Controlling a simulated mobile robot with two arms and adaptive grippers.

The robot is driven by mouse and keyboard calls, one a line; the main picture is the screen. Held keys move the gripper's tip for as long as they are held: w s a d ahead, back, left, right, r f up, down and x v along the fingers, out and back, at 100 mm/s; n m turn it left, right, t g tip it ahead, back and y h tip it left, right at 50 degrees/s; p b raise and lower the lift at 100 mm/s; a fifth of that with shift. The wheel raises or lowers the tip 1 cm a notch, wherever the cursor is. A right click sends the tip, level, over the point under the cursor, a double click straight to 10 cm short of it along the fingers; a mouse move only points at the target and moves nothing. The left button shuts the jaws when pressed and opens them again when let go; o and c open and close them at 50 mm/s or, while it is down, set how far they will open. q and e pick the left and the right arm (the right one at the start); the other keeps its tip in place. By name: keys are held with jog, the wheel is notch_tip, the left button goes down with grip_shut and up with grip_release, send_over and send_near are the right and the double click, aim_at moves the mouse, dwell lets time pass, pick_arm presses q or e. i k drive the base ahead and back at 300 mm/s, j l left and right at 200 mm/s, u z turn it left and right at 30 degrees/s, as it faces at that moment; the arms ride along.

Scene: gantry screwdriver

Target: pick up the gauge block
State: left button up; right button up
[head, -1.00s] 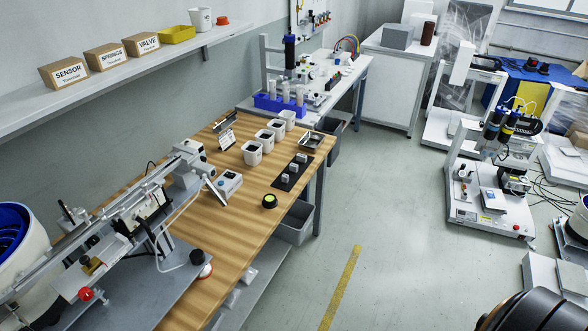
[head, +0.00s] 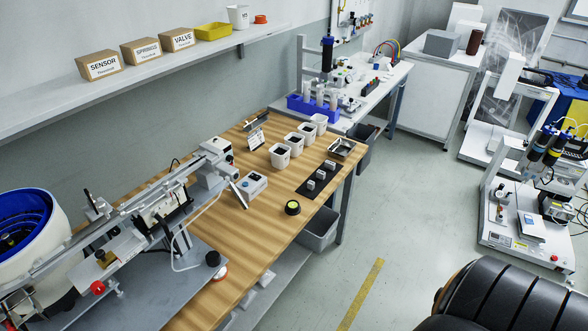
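Three small light-grey blocks stand in a row on a black mat (head: 300,191) near the right edge of the wooden bench (head: 240,262). They are the far block (head: 330,165), the middle block (head: 321,174) and the near block (head: 311,185). They look like gauge blocks, but they are too small to tell apart. Nothing touches them from above. Neither of my grippers is in view.
White cups (head: 280,156) and a metal tray (head: 342,147) stand beside the mat. A black-and-yellow round item (head: 292,208) lies nearer on the bench. A feeder machine (head: 120,245) fills the bench's left end.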

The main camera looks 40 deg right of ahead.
aim_at(321, 175)
jog(key=l+u, duration=0.3)
jog(key=l, duration=0.9)
jog(key=l+u, duration=0.3)
jog(key=l, duration=0.95)
